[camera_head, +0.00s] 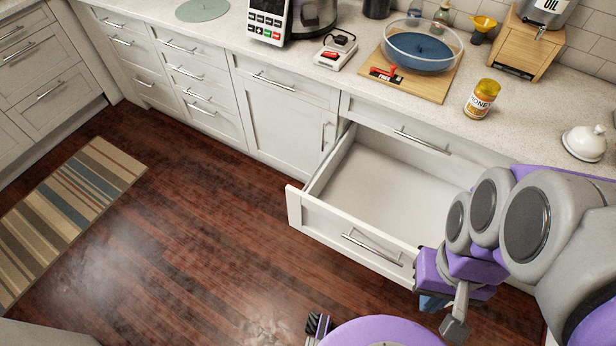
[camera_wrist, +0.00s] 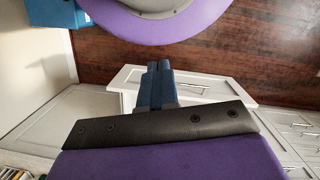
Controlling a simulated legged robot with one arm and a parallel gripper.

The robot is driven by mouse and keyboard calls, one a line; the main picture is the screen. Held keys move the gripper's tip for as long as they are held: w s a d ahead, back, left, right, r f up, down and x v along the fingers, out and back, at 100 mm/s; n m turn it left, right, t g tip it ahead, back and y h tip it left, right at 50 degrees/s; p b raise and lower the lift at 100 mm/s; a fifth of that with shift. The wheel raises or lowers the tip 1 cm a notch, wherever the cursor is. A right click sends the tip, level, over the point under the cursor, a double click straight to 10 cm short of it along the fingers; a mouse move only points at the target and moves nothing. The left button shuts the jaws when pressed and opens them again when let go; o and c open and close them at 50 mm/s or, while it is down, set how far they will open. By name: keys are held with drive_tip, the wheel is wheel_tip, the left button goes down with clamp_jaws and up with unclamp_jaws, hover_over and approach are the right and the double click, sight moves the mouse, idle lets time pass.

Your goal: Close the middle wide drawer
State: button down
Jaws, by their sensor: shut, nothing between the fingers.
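The wide drawer (camera_head: 310,208) is pulled far out of the white cabinet below the counter, and its inside looks empty. Its front carries a long metal handle (camera_head: 370,245). A shut drawer sits directly above it. My gripper (camera_head: 433,303) is at the right end of the drawer front, partly hidden by my purple wrist. In the wrist view my gripper's blue fingers (camera_wrist: 158,66) are together and empty, with the white drawer front (camera_wrist: 195,86) beside and behind them. I cannot tell whether they touch it.
The counter above holds a honey jar (camera_head: 482,98), a wooden board (camera_head: 437,87) with a glass bowl (camera_head: 420,50), and a white butter dish (camera_head: 585,143). A striped rug (camera_head: 80,200) lies on the dark wood floor at the left.

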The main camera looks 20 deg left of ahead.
drive_tip(key=w+a+f+n+t+h+p, duration=0.1)
drive_tip(key=w+a+f+n+h, duration=0.15)
drive_tip(key=w+n+h, duration=0.55)
drive_tip(key=w+a+f+n+t+h+p, duration=0.1)
drive_tip(key=w+f+n, duration=0.2)
drive_tip(key=w, duration=0.9)
drive_tip(key=w+a+f+n+t+h, duration=0.2)
drive_tip(key=w+a+f+n+t, duration=0.15)
drive_tip(key=a, duration=0.25)
drive_tip(key=w+a+f+n+t+y+p, duration=0.15)
drive_tip(key=a+f+n+t, duration=0.6)
drive_tip(key=a, duration=0.75)
drive_tip(key=s+a+f+n+t+y, duration=0.1)
drive_tip(key=s+a+f+n+y, duration=0.15)
drive_tip(key=a+f+n, duration=0.5)
drive_tip(key=n+t+y, duration=0.2)
drive_tip(key=n+y, duration=0.1)
drive_tip(key=y, duration=0.1)
approach(289, 195)
drive_tip(key=b+x, duration=0.1)
drive_tip(key=x, duration=0.1)
drive_tip(key=f+b+x, duration=0.1)
drive_tip(key=x, duration=0.2)
drive_tip(key=shift+a+b, duration=0.2)
drive_tip(key=shift+b, duration=0.15)
drive_tip(key=shift+w+d, duration=0.2)
drive_tip(key=shift+w, duration=0.55)
